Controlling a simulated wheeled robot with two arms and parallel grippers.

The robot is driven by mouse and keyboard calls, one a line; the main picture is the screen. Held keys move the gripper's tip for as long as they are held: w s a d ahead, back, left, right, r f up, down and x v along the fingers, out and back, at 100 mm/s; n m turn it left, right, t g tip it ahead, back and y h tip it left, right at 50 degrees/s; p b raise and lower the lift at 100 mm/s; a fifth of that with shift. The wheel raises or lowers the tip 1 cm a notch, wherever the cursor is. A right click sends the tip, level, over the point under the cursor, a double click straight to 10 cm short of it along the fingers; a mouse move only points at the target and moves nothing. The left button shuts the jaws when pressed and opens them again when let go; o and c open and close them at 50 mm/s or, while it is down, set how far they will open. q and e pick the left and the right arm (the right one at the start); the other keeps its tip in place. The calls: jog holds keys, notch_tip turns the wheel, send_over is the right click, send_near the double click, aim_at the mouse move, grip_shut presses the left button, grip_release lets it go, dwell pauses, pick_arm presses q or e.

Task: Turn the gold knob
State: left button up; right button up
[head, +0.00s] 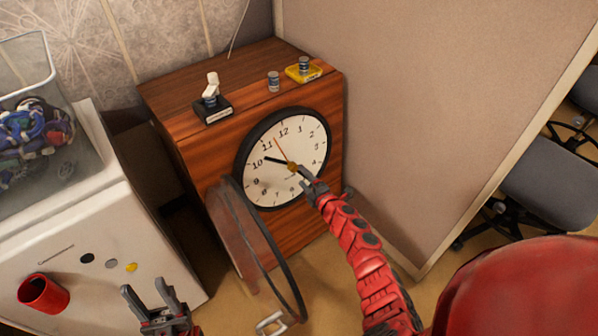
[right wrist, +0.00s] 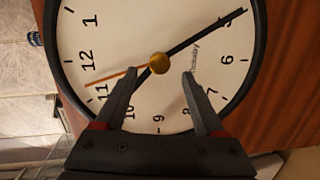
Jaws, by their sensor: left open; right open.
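The gold knob (head: 291,166) sits at the centre of a white clock face (head: 310,140) on the front of a wooden cabinet. In the right wrist view the knob (right wrist: 160,63) lies between and slightly beyond the fingertips of my right gripper (right wrist: 160,76). The fingers are apart, with a visible gap on each side of the knob. In the head view my right gripper (head: 304,178) is in front of the clock, just right of the knob. My left gripper (head: 150,298) is open and empty at the lower left, away from the clock.
A round glass cover (head: 268,265) hangs open at the clock's lower left. Small items, including a yellow block (head: 304,73), stand on the wooden cabinet (head: 190,80). A white cabinet (head: 90,225) with a red cup (head: 43,294) is left; a partition (head: 430,100) stands right.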

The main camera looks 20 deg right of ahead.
jog(key=v, duration=1.2)
jog(key=shift+s, duration=0.35)
jog(key=shift+d+r, duration=0.1)
